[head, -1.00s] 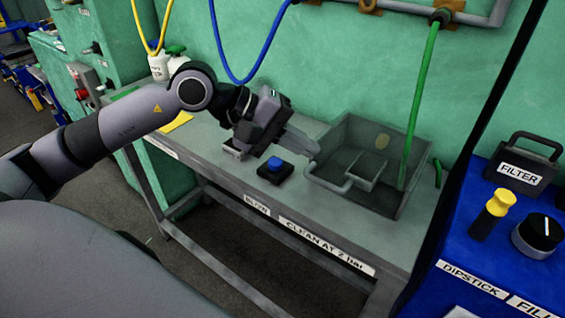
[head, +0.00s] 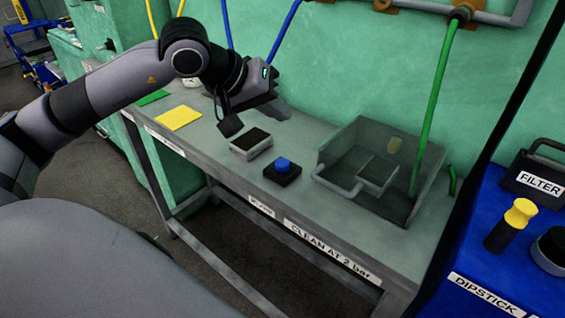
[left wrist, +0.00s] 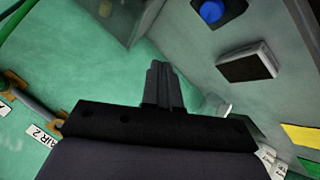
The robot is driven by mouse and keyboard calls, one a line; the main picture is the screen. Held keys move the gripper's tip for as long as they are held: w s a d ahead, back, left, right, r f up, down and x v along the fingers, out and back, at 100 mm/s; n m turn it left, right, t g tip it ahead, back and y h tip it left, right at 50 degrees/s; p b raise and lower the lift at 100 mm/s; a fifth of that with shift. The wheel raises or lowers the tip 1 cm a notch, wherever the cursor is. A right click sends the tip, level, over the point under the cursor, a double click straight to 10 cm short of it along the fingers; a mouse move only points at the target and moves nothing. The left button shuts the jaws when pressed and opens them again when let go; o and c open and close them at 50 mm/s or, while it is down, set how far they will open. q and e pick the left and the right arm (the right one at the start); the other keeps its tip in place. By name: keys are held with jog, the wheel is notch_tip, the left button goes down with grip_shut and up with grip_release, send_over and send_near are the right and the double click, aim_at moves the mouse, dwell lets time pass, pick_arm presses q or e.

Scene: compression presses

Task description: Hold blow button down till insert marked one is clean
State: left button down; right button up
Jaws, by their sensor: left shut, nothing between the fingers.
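The blue blow button (head: 283,162) sits on a small black base on the grey bench, above a label on the bench's front edge. It also shows at the top of the left wrist view (left wrist: 211,11). My left gripper (head: 284,111) is shut and empty. It is raised above the bench, behind the button and apart from it; its closed fingers show in the left wrist view (left wrist: 160,70). A grey box-like basin (head: 335,150) stands right of the button, with a pipe and a small block inside. I cannot make out a mark "one" on any insert. My right gripper is not in view.
A dark-topped small box (head: 251,142) lies left of the button. A yellow sheet (head: 179,118) and a green sheet (head: 152,97) lie farther left. A green hose (head: 437,95) hangs into the basin. A blue console (head: 470,265) stands at the right.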

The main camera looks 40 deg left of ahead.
pick_arm(q)
jog(key=b, duration=0.5)
send_over(278, 163)
notch_tip(278, 163, down, 7)
jog(key=shift+f, duration=0.1)
jog(key=shift+f+b, duration=0.45)
jog(key=shift+f, duration=0.05)
dwell(1.3)
jog(key=shift+f+b, duration=0.4)
jog(key=shift+b, duration=0.15)
jog(key=shift+s+f+b, duration=0.1)
jog(key=shift+f+b, duration=0.5)
dwell(1.6)
dwell(1.5)
jog(key=shift+r+p, duration=0.65)
jog(key=shift+r, duration=0.4)
